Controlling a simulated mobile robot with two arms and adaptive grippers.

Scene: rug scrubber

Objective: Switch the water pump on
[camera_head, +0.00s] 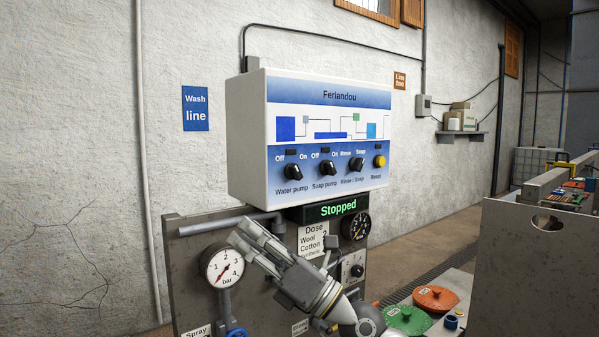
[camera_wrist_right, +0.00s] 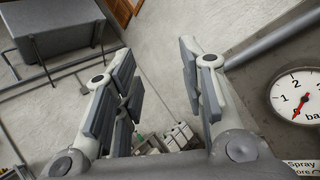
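The water pump knob (camera_head: 293,172) is a black rotary switch at the left of a row on the white control box (camera_head: 247,140). Its pointer leans up and left, towards the "Off" label, and the small window above it is dark. My right gripper (camera_head: 243,233) is below and left of the knob, in front of the lower grey panel, touching no knob. In the right wrist view my right gripper (camera_wrist_right: 156,55) has its fingers spread apart with nothing between them. My left gripper is out of view.
Soap pump (camera_head: 326,168) and rinse/soap (camera_head: 357,165) knobs and a yellow button (camera_head: 380,161) continue the row. A display (camera_head: 330,210) reads "Stopped". Below are a pressure gauge (camera_head: 223,267), a dose card (camera_head: 313,241) and a horizontal pipe (camera_head: 215,226).

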